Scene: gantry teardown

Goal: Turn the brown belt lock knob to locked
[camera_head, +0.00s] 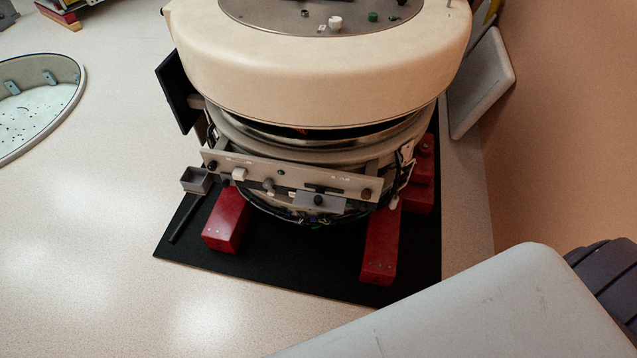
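A small brown knob (366,193) sits near the right end of the grey front control panel (335,181) of a round cream machine (320,80). It is too small to tell which way it is turned. Other knobs share the panel: a black one (212,165) at the left end, a white one (239,174), a grey one (268,184), and a black one (318,200) on a small grey plate. Neither gripper shows. A pale arm link of mine crosses the lower right corner.
The machine stands on red blocks (228,220) over a black mat (280,272). A small grey box with a black handle (195,181) is left of the panel. A round pale basin (40,100) lies far left.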

